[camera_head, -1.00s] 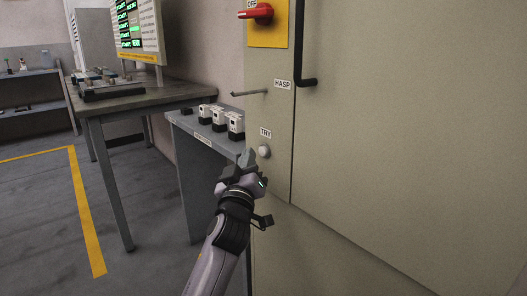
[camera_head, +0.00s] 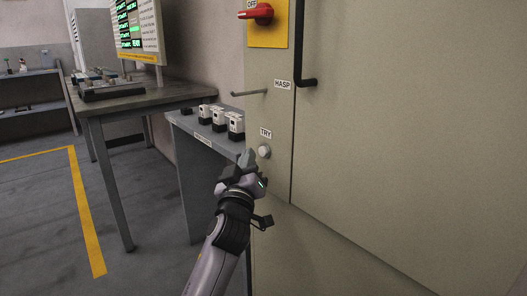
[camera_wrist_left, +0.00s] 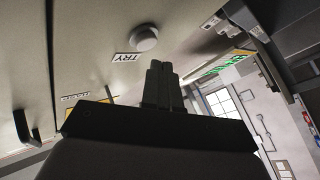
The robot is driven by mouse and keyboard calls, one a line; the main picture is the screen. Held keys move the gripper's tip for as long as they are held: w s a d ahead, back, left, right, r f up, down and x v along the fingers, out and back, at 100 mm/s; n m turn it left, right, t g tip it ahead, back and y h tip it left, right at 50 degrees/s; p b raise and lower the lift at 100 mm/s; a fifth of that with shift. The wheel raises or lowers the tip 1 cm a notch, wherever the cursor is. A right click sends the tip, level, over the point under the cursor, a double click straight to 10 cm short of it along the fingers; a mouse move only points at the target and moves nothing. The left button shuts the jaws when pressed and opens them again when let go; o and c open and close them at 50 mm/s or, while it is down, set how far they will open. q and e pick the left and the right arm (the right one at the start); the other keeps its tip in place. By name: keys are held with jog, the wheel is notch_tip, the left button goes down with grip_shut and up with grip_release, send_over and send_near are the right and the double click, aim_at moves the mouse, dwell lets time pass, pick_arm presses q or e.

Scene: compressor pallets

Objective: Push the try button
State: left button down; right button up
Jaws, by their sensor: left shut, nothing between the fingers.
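The try button (camera_head: 264,152) is a round pale knob on the beige cabinet face, just below a white TRY label (camera_head: 265,133). My left gripper (camera_head: 247,156) is shut and empty, with its fingertips just left of the button in the head view. In the left wrist view the button (camera_wrist_left: 144,38) shows above the shut fingertips (camera_wrist_left: 159,66), which appear close to it. I cannot tell whether they touch. My right gripper is not in view.
The cabinet (camera_head: 400,150) fills the right side, with a red OFF switch (camera_head: 257,13), a hasp rod (camera_head: 249,93) and a black door handle (camera_head: 305,60). A grey shelf (camera_head: 190,130) with several padlock-like blocks stands left of the button. A workbench (camera_head: 150,97) is behind.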

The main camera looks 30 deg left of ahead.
pick_arm(q)
jog(key=shift+w, duration=0.15)
dwell(0.4)
jog(key=shift+w+d+b, duration=0.15)
jog(key=shift+w+b, duration=0.15)
jog(key=shift+w+d+b, duration=0.2)
jog(key=shift+w+b, duration=0.2)
jog(key=shift+w, duration=0.05)
dwell(0.7)
jog(key=shift+s, duration=0.15)
jog(key=shift+s+a+p, duration=0.35)
jog(key=shift+s+p, duration=0.15)
jog(key=shift+s, duration=0.25)
jog(key=shift+s, duration=0.1)
